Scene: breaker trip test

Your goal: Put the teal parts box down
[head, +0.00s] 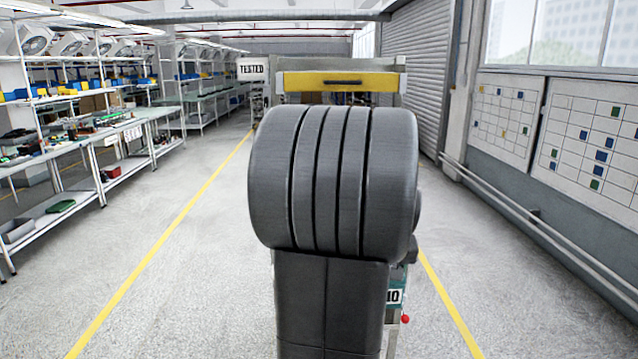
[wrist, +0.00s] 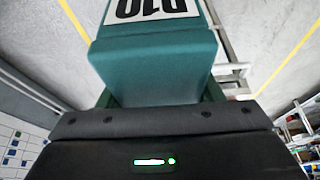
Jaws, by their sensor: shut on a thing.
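The teal parts box (wrist: 155,62) fills the upper middle of the wrist view, with a white label whose black characters read upside down. My gripper (wrist: 158,98) is shut on it, with a dark finger at each side. In the head view only a sliver of the teal box (head: 394,283) with part of its label shows, at the right edge of my arm. My arm hides the rest of the box and my gripper there. The box's underside is not visible, so I cannot tell whether anything touches it from below.
A rack with a TESTED sign (head: 252,69) and a yellow-fronted unit (head: 340,82) stand ahead, partly behind my arm. Long benches (head: 90,140) with bins line the left. Boards (head: 590,140) and a rail (head: 540,215) run along the right wall.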

